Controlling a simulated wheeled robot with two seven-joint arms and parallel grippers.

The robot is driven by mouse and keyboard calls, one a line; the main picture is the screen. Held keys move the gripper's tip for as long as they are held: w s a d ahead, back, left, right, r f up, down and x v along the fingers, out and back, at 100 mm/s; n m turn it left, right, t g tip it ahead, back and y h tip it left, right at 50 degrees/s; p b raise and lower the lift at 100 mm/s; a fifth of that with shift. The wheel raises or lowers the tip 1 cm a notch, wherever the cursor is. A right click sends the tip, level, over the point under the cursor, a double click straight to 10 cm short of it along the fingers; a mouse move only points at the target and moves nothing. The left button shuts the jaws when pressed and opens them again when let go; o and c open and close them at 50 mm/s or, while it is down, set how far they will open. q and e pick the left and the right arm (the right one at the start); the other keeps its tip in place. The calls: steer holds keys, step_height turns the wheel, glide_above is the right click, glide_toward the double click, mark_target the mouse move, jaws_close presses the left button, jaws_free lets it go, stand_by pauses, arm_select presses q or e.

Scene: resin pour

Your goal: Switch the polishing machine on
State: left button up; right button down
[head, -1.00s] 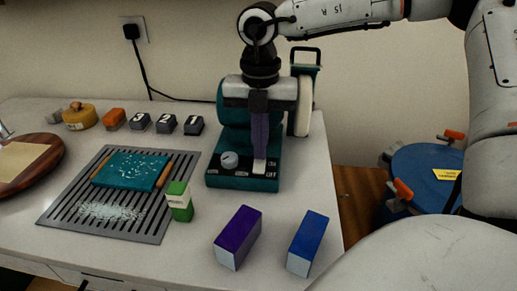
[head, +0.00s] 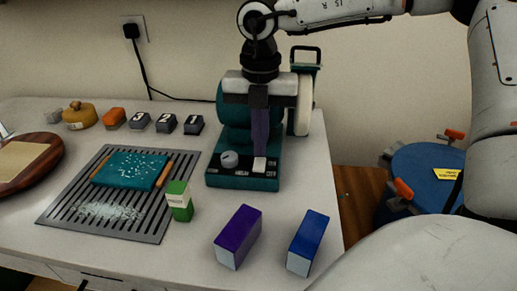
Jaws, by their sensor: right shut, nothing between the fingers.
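The polishing machine (head: 233,118) is teal, with a pale wheel (head: 303,105) on its right side. It stands at the back right of the table. Its base front carries a round grey knob (head: 229,159) and a white switch (head: 259,164), with small ON and OFF labels to the switch's right. My right gripper (head: 260,154) points straight down in front of the machine, shut and empty. Its tips are just above or at the far end of the switch; I cannot tell if they touch. The gripper hides part of the machine body. My left gripper is not in view.
A purple box (head: 238,237), a blue box (head: 308,243) and a green carton (head: 179,201) stand in front. A slotted grey mat (head: 60,207) bears a teal block (head: 131,170). A blue drum (head: 418,168) with orange clamps stands right of the table.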

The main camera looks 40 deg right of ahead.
step_height(320, 180, up, 6)
steer(key=shift+f+p, duration=0.25)
steer(key=shift+p, duration=0.95)
